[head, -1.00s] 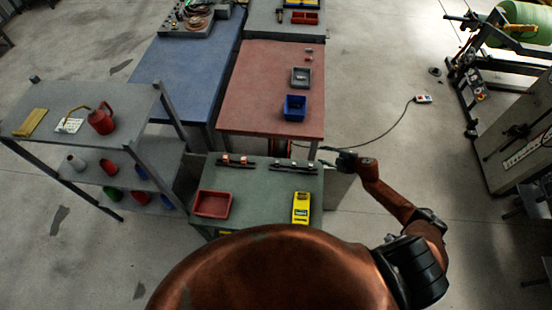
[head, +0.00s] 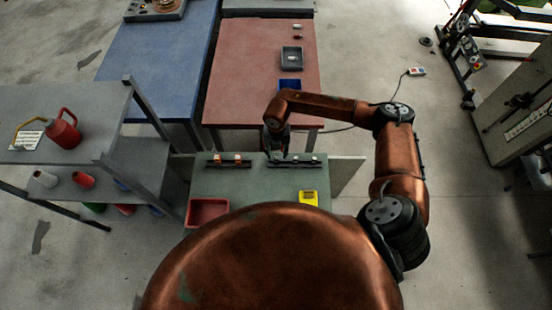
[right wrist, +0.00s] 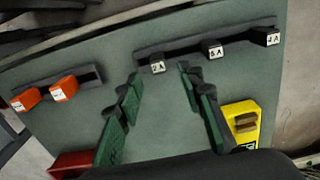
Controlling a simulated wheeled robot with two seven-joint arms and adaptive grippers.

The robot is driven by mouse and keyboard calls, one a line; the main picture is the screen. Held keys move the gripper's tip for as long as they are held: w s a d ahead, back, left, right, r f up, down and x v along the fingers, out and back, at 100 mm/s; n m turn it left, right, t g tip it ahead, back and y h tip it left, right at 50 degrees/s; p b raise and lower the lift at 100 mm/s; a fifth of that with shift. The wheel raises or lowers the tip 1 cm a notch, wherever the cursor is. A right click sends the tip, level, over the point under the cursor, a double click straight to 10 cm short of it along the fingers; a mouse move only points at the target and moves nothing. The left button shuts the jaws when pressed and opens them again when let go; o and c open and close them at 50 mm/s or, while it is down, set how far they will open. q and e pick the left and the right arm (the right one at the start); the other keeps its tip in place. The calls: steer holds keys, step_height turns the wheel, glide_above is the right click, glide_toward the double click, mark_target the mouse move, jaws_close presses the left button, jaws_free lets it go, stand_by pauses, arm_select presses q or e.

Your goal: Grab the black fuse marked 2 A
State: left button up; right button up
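A black fuse with a white label that looks like 2 A (right wrist: 157,66) sits at the left end of a dark rail (right wrist: 185,50) in the right wrist view. A black fuse marked 5 A (right wrist: 212,50) is mid-rail. Another black fuse (right wrist: 272,38) is at the right end; its small label is hard to read. My right gripper (right wrist: 160,85) is open, its green-padded fingers apart, with the left-end fuse in line with the gap. Nothing is between the pads. In the head view my right gripper (head: 275,150) is over the green bench's far edge. My left gripper is not in view.
Two orange fuses (right wrist: 63,88) sit on a second rail to the left. A red tray (head: 208,211) and a yellow meter (head: 308,198) lie on the green bench (head: 255,185). A red table (head: 250,85) adjoins behind. A grey shelf (head: 80,95) stands at left.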

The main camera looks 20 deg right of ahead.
mark_target(277, 158)
steer(key=f, duration=0.3)
steer(key=f+p, duration=0.1)
steer(key=f, duration=0.1)
steer(key=shift+w+f, duration=0.15)
steer(key=shift+w, duration=0.1)
jaws_close()
